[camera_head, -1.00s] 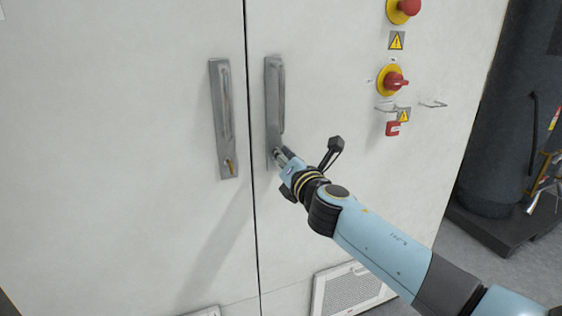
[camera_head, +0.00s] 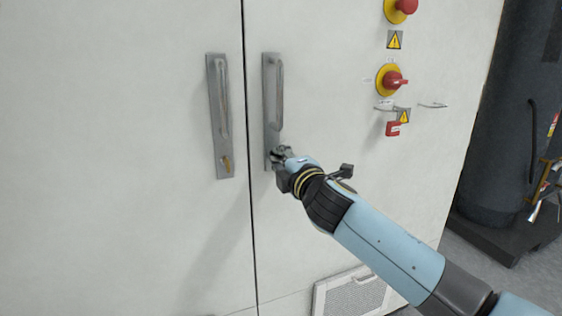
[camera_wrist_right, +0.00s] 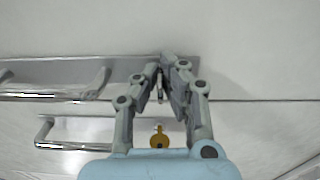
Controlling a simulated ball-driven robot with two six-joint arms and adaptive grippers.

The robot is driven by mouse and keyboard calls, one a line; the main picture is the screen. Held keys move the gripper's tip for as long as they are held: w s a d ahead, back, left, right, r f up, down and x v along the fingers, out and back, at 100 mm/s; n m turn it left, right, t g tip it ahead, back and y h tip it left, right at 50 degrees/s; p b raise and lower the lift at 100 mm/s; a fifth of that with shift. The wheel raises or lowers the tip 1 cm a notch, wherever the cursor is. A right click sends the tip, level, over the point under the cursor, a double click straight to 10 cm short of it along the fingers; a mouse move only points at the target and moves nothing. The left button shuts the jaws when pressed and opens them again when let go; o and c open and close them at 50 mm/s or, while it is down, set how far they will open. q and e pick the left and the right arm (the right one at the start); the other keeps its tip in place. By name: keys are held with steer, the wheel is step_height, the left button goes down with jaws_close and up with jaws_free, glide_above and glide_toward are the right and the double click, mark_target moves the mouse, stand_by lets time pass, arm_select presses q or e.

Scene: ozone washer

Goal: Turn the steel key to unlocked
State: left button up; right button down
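The right door of the white cabinet has a grey handle plate (camera_head: 271,100), and my right gripper (camera_head: 279,157) is at its lower end. In the right wrist view, the fingers of my right gripper (camera_wrist_right: 162,72) come together at the plate. A thin steel piece (camera_wrist_right: 159,86), which looks like the steel key, shows between them; the gripper seems shut on it. The fingers hide most of the key, so its exact angle cannot be read. My left gripper is not in view.
The left door's handle plate (camera_head: 213,100) carries a brass key (camera_head: 227,164), also in the wrist view (camera_wrist_right: 159,139) close below the fingers. Red-and-yellow switches (camera_head: 390,80), a red padlock (camera_head: 393,129) and wire hooks (camera_head: 433,105) sit to the right.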

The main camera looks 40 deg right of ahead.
steer(key=shift+m, duration=0.4)
steer(key=c, duration=1.5)
jaws_free()
steer(key=shift+s, duration=0.1)
steer(key=v, duration=1.1)
steer(key=shift+s, duration=0.4)
steer(key=shift+a+f, duration=0.15)
